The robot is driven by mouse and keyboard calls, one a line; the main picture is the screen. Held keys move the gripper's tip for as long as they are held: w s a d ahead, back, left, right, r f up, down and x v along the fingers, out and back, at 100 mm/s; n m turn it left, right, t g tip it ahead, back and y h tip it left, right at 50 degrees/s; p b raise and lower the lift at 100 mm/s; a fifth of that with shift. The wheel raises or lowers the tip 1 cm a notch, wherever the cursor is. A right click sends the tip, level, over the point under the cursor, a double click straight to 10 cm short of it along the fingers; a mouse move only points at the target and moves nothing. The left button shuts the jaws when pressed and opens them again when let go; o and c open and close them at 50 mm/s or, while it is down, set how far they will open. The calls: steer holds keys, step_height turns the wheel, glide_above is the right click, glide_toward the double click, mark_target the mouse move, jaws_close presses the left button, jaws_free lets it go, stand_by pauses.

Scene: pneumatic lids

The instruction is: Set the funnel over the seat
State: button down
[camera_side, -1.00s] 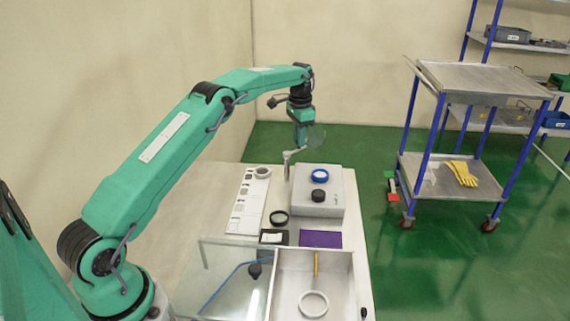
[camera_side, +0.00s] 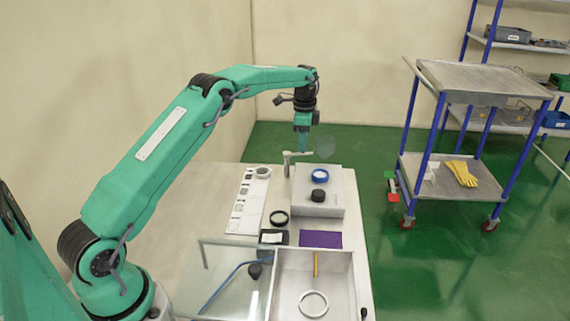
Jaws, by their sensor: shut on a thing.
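My gripper (camera_side: 304,149) is above the back of the grey box, its fingers small and partly hidden. It is shut on a translucent, pale funnel (camera_side: 325,147), which shows faintly just right of the fingers and is tilted. The funnel is in the air, behind and above a blue ring (camera_side: 320,176) on top of the grey box (camera_side: 333,198). The blue ring looks like the seat, but I cannot be sure. The funnel is apart from it. A black round knob or cap (camera_side: 318,196) sits in front of the ring on the box.
A slim grey post (camera_side: 286,168) stands left of the box, close to the gripper. A white strip (camera_side: 247,202) with a ring lies left. A black ring (camera_side: 279,218), purple pad (camera_side: 321,240), open tray (camera_side: 351,280) and glass pane (camera_side: 225,280) are nearer.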

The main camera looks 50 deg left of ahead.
steer(key=m, duration=0.2)
steer(key=s+d+m, duration=0.1)
steer(key=shift+d+m, duration=0.15)
steer(key=shift+m, duration=0.25)
steer(key=shift+s+d+m, duration=0.25)
steer(key=shift+s+m, duration=0.15)
steer(key=shift+m, duration=0.7)
steer(key=shift+s+d+m, duration=0.25)
steer(key=shift+s+m, duration=0.15)
steer(key=shift+m, duration=0.7)
steer(key=c, duration=1.3)
jaws_free()
steer(key=shift+r, duration=0.1)
step_height(320, 180, up, 8)
steer(key=shift+s, duration=0.1)
